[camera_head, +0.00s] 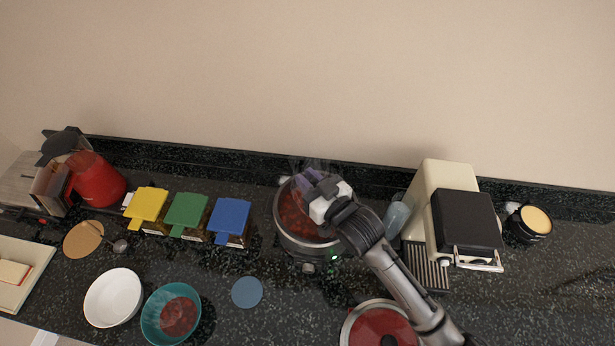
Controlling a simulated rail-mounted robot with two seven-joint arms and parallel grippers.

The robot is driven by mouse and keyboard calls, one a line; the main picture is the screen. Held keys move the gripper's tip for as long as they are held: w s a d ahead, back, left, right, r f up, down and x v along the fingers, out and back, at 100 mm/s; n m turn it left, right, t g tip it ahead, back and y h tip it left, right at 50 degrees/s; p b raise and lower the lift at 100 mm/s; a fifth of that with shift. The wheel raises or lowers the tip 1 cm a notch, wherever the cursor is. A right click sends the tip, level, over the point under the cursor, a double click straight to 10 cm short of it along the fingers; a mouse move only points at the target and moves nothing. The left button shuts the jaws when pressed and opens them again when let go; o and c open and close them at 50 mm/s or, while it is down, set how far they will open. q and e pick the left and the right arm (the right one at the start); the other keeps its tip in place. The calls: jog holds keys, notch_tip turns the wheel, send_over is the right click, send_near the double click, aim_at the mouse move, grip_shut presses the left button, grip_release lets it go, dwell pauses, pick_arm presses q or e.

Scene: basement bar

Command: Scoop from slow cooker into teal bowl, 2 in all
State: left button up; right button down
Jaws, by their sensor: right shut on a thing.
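The slow cooker (284,238) stands open at the middle of the counter, with red chunky food (296,222) inside and a green light at its front. The teal bowl (150,322) sits at the lower left and holds some red food. My right gripper (320,197) is over the slow cooker, shut on a scoop. Only a purplish part of the scoop (308,180) shows at the pot's back edge; the gripper and arm hide much of it. I cannot tell whether the scoop holds food. My left gripper is not in view.
A white bowl (113,297) stands left of the teal bowl. A blue disc (247,292) lies between the teal bowl and the cooker. Yellow, green (187,211) and blue lidded containers stand behind. A round red-looking lid (366,328) lies at the front. A coffee machine (446,176) stands right.

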notch_tip(320, 180, up, 10)
jog(key=p, duration=0.7)
jog(key=shift+p, duration=0.35)
jog(key=shift+w, duration=0.1)
dwell(0.3)
